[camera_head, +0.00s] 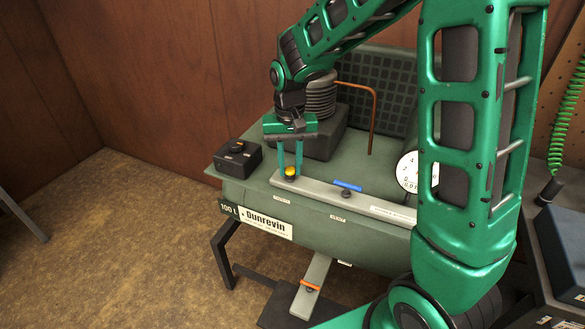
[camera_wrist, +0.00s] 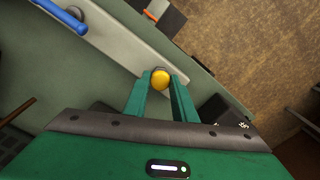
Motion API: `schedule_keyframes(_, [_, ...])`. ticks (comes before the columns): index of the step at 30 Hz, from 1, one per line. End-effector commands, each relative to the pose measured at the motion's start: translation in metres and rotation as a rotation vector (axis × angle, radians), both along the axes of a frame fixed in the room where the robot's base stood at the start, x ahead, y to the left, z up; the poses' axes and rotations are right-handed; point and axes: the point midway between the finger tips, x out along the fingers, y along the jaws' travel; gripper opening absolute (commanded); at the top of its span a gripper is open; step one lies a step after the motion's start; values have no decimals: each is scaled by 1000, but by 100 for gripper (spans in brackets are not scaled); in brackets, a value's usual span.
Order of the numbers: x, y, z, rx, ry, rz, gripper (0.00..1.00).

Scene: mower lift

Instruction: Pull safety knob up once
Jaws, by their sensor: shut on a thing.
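The safety knob (camera_head: 291,171) is a small yellow knob at the left end of the light grey strip on the green machine. In the wrist view the yellow knob (camera_wrist: 161,79) sits between the tips of the two green fingers. My gripper (camera_head: 290,174) points down over the strip and is shut on the knob. In the wrist view my gripper (camera_wrist: 161,85) shows both fingertips at the knob's sides. The knob's lower part is hidden, so I cannot tell how high it stands.
A blue lever (camera_head: 348,186) lies on the grey strip (camera_head: 386,209) to the right of the knob. A black box with a dial (camera_head: 237,158) stands to the left. A copper pipe (camera_head: 374,118) and a round gauge (camera_head: 408,172) are behind and right. My arm covers the right side.

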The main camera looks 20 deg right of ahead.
Motion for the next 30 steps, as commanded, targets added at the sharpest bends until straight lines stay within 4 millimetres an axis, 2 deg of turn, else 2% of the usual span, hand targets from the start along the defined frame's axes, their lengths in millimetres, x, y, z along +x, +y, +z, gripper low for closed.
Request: schedule_keyframes(30, [1, 0, 7, 1, -2, 0, 8])
